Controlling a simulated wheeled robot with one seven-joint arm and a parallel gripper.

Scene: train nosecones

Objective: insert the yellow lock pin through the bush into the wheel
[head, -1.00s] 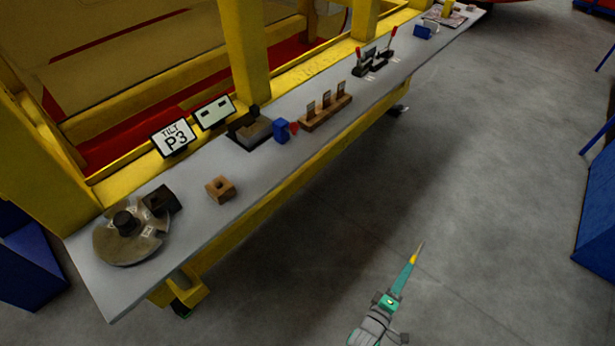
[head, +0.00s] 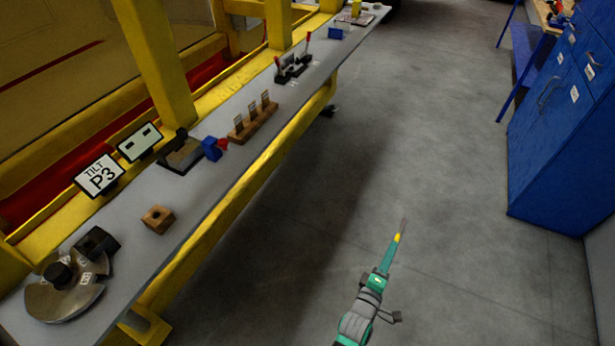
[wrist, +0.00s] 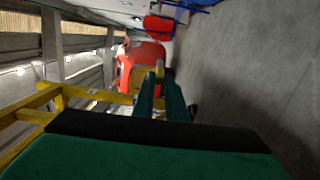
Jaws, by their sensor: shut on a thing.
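My gripper (head: 394,245) is shut on the yellow lock pin (head: 398,236), whose thin grey end points up and away. It is over open floor, right of the bench and apart from it. The wheel (head: 48,303), a grey-brown disc with pale labels, lies at the bench's near left end. A black round hub (head: 58,274) stands at its middle. A dark block (head: 97,243) touches or overlaps its far edge. I cannot tell which dark part is the bush.
The grey bench (head: 190,205) holds a wooden block with a hole (head: 158,219), a P3 sign (head: 100,176), a blue piece (head: 212,149) and a slotted wooden rack (head: 253,123). Yellow posts (head: 155,65) line its back. A blue cabinet (head: 560,130) stands right; grey floor (head: 440,180) between is clear.

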